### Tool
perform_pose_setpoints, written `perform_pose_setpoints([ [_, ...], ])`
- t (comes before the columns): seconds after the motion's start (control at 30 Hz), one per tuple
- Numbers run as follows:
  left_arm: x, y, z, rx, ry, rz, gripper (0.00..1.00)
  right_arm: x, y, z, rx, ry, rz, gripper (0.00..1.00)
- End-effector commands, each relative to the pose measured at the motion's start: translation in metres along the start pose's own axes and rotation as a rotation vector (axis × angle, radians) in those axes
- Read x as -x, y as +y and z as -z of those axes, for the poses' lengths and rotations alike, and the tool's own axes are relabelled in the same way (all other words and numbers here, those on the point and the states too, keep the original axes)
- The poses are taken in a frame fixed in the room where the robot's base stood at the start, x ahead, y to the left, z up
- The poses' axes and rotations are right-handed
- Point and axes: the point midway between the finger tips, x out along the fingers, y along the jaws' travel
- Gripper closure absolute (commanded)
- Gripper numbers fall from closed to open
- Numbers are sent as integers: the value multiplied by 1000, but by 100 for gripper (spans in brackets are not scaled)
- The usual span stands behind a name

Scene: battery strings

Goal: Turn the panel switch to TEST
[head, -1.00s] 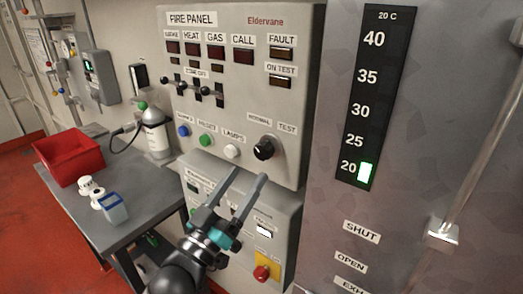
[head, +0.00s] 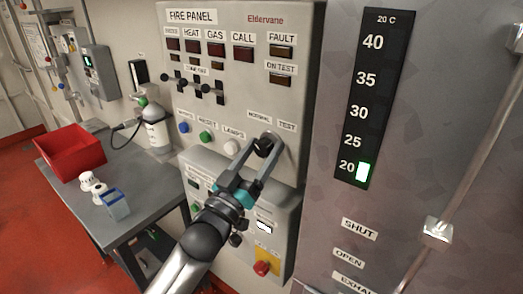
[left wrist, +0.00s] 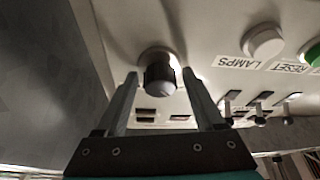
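The panel switch is a black round knob (head: 264,146) on the lower right of the grey fire panel (head: 235,105). The NORMAL label (head: 259,115) is above it and the TEST label (head: 286,127) is to its upper right. I cannot tell clearly which way the knob points. My left gripper (head: 258,148) is open at the knob, with a finger on each side. In the left wrist view the knob (left wrist: 160,76) stands between the fingertips (left wrist: 159,78), with a gap on both sides. My right gripper is not in view.
White LAMPS (head: 231,147), green (head: 206,137) and blue (head: 184,127) buttons sit left of the knob. A lower box (head: 283,222) has a red knob (head: 261,268) on yellow. A table (head: 155,190) with a red bin (head: 70,152) stands left. A metal rod (head: 455,195) is right.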

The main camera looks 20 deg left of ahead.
Motion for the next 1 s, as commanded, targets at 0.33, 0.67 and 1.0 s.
perform_pose_setpoints([
  [0.33,0,0,0,0,0,0,71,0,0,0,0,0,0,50],
  [0.67,0,0,0,0,0,0,100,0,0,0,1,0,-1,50],
  [1.0,0,0,0,-41,1,-18,100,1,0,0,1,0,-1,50],
])
